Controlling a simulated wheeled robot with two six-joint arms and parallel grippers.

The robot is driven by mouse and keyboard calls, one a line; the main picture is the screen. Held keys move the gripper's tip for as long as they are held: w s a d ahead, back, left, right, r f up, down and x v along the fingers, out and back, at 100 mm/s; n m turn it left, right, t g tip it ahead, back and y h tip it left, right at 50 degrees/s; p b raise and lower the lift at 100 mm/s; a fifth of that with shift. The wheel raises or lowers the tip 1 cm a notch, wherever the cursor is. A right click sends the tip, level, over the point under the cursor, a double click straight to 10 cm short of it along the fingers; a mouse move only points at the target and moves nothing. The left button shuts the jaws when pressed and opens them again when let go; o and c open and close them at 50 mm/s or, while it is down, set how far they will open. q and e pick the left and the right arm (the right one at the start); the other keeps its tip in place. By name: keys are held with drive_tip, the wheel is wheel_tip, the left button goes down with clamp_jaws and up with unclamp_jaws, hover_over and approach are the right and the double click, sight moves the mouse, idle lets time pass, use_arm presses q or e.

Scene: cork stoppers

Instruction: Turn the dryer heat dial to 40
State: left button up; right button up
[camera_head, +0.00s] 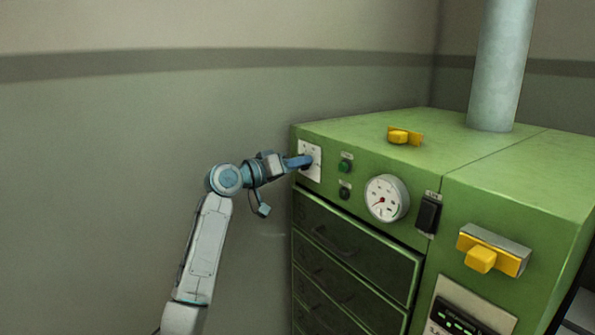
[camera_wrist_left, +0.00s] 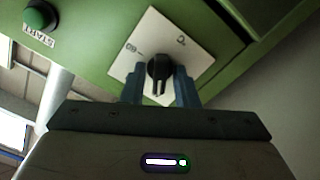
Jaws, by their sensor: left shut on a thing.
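The heat dial is a black knob (camera_wrist_left: 159,70) on a white square plate (camera_head: 311,161) at the upper left of the green dryer's front (camera_head: 340,210). My left gripper (camera_head: 305,161) reaches the plate from the left. Its blue fingers stand on both sides of the knob and are shut on it, as the left wrist view (camera_wrist_left: 160,88) shows. In the head view the gripper hides most of the knob. My right gripper is not in view.
A green START button (camera_head: 345,166) and a dark button (camera_head: 344,192) sit right of the plate. A round gauge (camera_head: 387,198), a black switch (camera_head: 429,214) and a yellow handle (camera_head: 481,259) are further right. Drawers (camera_head: 340,245) lie below. The wall side at left is clear.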

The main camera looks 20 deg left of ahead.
use_arm(q)
drive_tip(key=shift+f, duration=0.15)
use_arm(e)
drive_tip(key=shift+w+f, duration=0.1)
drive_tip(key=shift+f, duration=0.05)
use_arm(q)
drive_tip(key=o, duration=0.7)
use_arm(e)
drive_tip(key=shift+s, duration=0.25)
